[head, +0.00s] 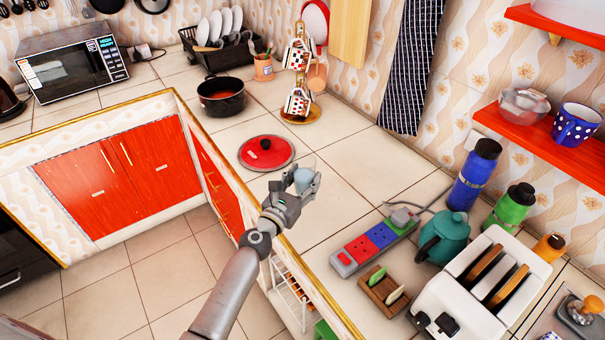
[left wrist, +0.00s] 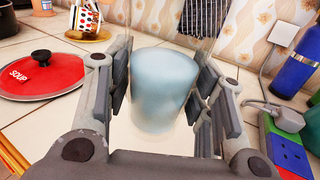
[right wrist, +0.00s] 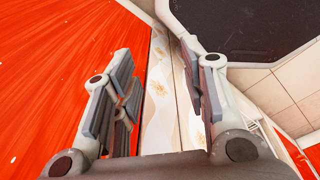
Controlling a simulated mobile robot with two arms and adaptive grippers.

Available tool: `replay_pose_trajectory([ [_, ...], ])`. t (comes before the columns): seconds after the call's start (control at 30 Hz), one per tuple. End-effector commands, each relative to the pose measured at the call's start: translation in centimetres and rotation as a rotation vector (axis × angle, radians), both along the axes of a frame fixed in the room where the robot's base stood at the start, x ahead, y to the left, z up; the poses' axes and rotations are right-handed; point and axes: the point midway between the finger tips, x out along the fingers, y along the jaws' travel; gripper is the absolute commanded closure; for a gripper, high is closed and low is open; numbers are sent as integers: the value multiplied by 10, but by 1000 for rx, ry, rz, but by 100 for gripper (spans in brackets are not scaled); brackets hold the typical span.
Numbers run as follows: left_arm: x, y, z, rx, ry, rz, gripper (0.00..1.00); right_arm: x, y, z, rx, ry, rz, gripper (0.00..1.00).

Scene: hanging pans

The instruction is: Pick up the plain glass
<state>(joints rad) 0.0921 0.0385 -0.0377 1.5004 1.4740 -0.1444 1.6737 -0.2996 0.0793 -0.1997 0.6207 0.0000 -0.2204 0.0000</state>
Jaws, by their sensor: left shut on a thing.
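The plain glass (left wrist: 162,88) is pale blue and looks upright between the fingers of my left gripper (left wrist: 160,100) in the left wrist view. The pads sit on both its sides, and the gripper is shut on it. In the head view the glass (head: 304,179) shows at the end of my left arm, over the counter near its gold edge. I cannot tell whether its base touches the counter. My right gripper (right wrist: 163,95) shows only in the right wrist view, open and empty, in front of red cabinet fronts.
A red lid (head: 266,153) lies just behind the glass, and a black pot (head: 220,97) stands beyond it. A mug stand (head: 299,75) stands at the back. A power strip (head: 374,243), teal teapot (head: 443,238) and white toaster (head: 487,285) stand to the right. Bare counter (head: 365,165) lies right of the glass.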

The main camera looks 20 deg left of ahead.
Motion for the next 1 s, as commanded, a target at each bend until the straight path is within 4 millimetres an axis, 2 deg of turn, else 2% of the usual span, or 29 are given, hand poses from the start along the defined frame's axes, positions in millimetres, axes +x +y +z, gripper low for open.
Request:
replay_pose_trajectory([
  [0.03,-3,-1,10,-1,-1,1,85,0,1,10,1,0,0,60],
  [0.4,-45,-19,28,-1,-1,-1,85,0,1,34,1,0,0,60],
  [0.7,-69,-29,39,-1,-2,0,85,0,1,44,1,0,0,60],
  [1.0,-82,-34,44,1,-2,0,85,0,1,49,1,0,0,60],
])
